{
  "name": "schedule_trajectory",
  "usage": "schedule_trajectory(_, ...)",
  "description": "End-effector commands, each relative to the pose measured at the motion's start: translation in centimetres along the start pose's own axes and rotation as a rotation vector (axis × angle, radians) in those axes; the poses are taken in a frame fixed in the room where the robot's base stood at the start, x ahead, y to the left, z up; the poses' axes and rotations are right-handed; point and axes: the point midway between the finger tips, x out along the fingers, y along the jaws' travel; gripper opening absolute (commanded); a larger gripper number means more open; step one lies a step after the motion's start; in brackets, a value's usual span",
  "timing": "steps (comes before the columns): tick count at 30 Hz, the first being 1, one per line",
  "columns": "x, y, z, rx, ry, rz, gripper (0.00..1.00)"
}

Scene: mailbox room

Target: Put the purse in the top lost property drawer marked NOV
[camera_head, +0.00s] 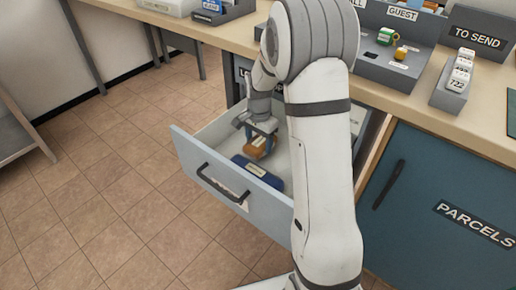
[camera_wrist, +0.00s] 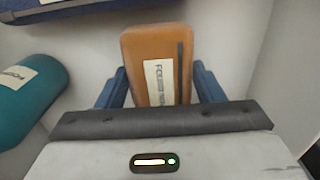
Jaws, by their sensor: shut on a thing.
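The purse (camera_head: 257,149) is an orange-brown case, held in my gripper (camera_head: 262,128) inside or just over the open drawer (camera_head: 217,163). In the wrist view the purse (camera_wrist: 150,50) sits between the two blue fingers of my gripper (camera_wrist: 160,90), with a white label starting "FOUND". The grey drawer is pulled out, with a dark handle on its front. A pale label shows by the handle, but I cannot read it. I cannot tell whether the purse touches the drawer floor. My arm hides the drawer's right part.
A dark blue case (camera_head: 258,173) lies in the drawer near its front. A teal rounded object (camera_wrist: 22,95) lies left of the purse in the wrist view. The counter (camera_head: 250,40) above holds trays. A blue PARCELS cupboard (camera_head: 440,215) stands right. The tiled floor left is clear.

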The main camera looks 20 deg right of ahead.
Motion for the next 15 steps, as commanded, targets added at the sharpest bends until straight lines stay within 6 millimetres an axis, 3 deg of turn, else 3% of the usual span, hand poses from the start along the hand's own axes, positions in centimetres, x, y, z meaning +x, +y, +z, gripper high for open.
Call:
schedule_trajectory(1,1.3,0.1,0.0,0.000,-0.002,0.002,0.37)
schedule_trajectory(4,2.4,0.0,0.0,0.000,-0.001,0.001,0.37)
schedule_trajectory(15,2.7,0.0,0.0,0.001,0.000,0.000,0.37)
